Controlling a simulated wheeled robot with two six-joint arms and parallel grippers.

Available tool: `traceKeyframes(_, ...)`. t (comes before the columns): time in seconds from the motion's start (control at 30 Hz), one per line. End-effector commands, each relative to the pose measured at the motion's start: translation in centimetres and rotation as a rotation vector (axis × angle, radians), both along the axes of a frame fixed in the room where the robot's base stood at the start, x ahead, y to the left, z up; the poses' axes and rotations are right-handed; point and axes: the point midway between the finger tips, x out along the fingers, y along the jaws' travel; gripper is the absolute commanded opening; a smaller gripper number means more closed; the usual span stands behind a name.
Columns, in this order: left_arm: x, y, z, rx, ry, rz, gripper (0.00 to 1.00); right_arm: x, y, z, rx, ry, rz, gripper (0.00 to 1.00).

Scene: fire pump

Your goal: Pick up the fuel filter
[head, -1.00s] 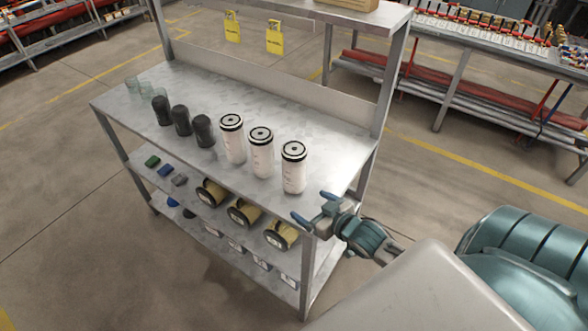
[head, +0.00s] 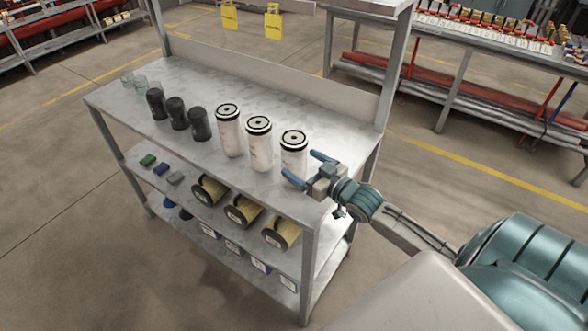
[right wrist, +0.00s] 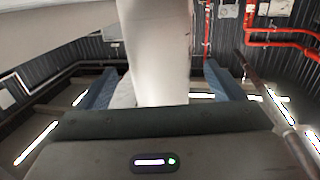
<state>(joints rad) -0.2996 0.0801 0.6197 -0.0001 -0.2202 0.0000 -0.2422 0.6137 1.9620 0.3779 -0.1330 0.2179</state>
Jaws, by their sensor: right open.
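Three white fuel filters with black ringed tops stand upright in a row on the shelf's top: a left one (head: 229,135), a middle one (head: 260,148) and a right one (head: 293,160). My right gripper (head: 307,168) is open at the right filter, its blue fingers pointing toward it from the right. In the right wrist view, a white cylinder (right wrist: 158,50) stands between the two spread fingers of the gripper (right wrist: 160,88). I cannot tell whether either finger touches it. The right filter's lower part is partly hidden by the gripper. My left gripper is not in view.
The metal shelf (head: 240,65) also holds dark canisters (head: 177,113) and clear glass cups (head: 140,84) to the left of the filters. Yellowish filters (head: 243,210) lie on the shelf below. A shelf post (head: 310,270) stands below my right gripper.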

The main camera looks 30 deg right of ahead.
Motion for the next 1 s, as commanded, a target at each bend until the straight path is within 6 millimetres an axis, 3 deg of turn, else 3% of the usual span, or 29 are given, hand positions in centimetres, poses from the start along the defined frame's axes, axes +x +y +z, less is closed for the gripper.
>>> traceKeyframes(0.27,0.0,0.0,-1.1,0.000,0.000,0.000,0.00,1.3,0.3,0.1,0.000,-0.002,0.002,0.88)
traceKeyframes(0.6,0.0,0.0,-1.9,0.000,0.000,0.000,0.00,5.3,1.0,0.5,0.001,-0.001,0.001,0.88)
traceKeyframes(0.93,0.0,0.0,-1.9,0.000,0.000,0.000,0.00,5.8,1.1,0.5,-0.001,0.001,0.003,0.88)
traceKeyframes(1.0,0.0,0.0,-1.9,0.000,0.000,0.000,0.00,5.8,1.1,0.5,-0.001,0.001,0.003,0.74)
